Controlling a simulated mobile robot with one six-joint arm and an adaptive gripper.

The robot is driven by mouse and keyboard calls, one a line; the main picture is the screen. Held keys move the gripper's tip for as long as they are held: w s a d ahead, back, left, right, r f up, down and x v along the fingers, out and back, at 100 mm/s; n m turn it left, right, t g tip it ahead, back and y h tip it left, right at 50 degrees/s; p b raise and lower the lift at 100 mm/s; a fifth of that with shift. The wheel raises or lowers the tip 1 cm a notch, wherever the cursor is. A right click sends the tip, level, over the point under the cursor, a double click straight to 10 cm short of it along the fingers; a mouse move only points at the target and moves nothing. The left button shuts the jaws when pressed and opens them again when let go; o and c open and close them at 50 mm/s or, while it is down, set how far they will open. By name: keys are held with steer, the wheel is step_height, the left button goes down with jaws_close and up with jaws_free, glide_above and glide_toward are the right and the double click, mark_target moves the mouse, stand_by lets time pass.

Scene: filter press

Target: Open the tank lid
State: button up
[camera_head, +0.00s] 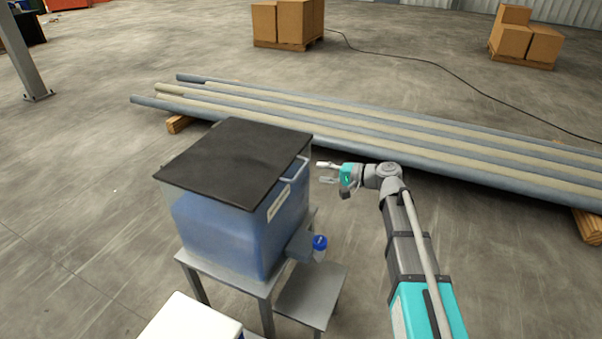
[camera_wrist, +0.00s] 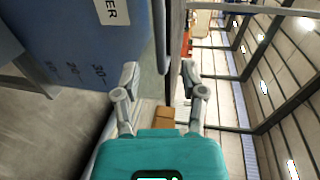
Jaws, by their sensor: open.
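The tank (camera_head: 225,225) is a translucent box with blue contents, standing on a grey metal stand. Its flat black lid (camera_head: 238,160) lies shut on top. A thin grey bar handle (camera_head: 304,170) runs along the lid's right edge. My gripper (camera_head: 323,173) is open and empty, just right of the handle at about lid height, pointing left at it. Contact is not visible.
Long pipes (camera_head: 400,150) lie on wooden blocks behind. A white box (camera_head: 190,322) stands in front. The space above the lid looks clear.

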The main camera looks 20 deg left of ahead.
mark_target(303, 170)
steer(key=b+x, duration=0.1)
steer(key=x, duration=0.6)
steer(key=shift+w+a+f, duration=0.1)
steer(key=shift+a, duration=0.25)
steer(key=shift+c, duration=0.3)
jaws_close()
